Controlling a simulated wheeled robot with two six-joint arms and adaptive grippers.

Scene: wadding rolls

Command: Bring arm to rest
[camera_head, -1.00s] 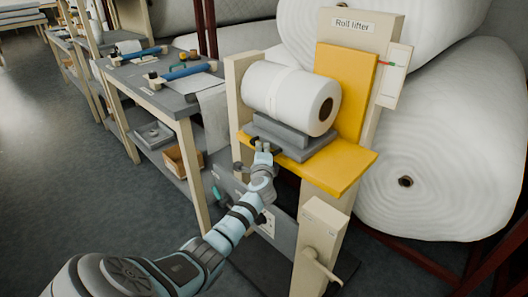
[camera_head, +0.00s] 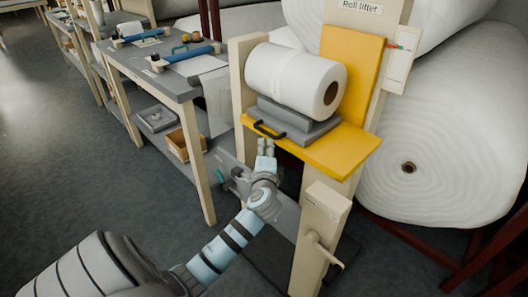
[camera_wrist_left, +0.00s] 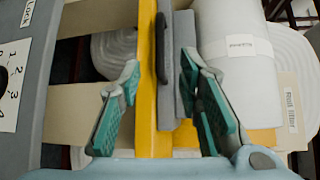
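My left gripper (camera_head: 266,147) is below and in front of the yellow platform (camera_head: 330,158) of the roll lifter. In the left wrist view its two teal-padded fingers (camera_wrist_left: 163,108) are spread apart with nothing held between them. A white wadding roll (camera_head: 290,80) lies on a grey cradle (camera_head: 296,122) on the platform. The cradle's black handle (camera_head: 268,129) is just above the fingertips and apart from them. The handle also shows in the left wrist view (camera_wrist_left: 161,48), beyond the fingers. My right gripper is not in view.
A grey worktable (camera_head: 160,76) with blue-handled tools stands at left, an open cardboard box (camera_head: 184,146) on its lower shelf. A cream post with a crank (camera_head: 322,246) stands right of my arm. Large white rolls (camera_head: 450,130) fill the right. The floor at left is clear.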

